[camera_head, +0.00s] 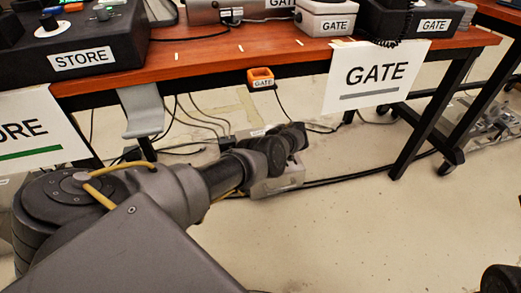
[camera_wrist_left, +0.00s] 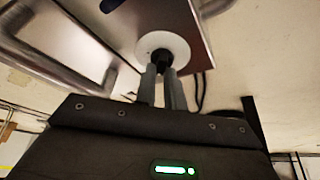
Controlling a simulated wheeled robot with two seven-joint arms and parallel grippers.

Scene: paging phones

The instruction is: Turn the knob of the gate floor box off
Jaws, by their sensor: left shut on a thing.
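The gate floor box (camera_head: 289,180) is a pale grey box on the floor under the table, largely hidden behind my left arm in the head view. In the left wrist view its metal face (camera_wrist_left: 190,35) carries a white round dial with a black knob (camera_wrist_left: 163,57) in the middle. My left gripper (camera_wrist_left: 163,72) has its two grey fingers closed on the knob, one on each side. The fingers are hidden in the head view. The knob's pointer direction cannot be made out. My right gripper is not in view.
A wooden table (camera_head: 215,50) with equipment spans above the box. Cables (camera_head: 345,177) run along the floor.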

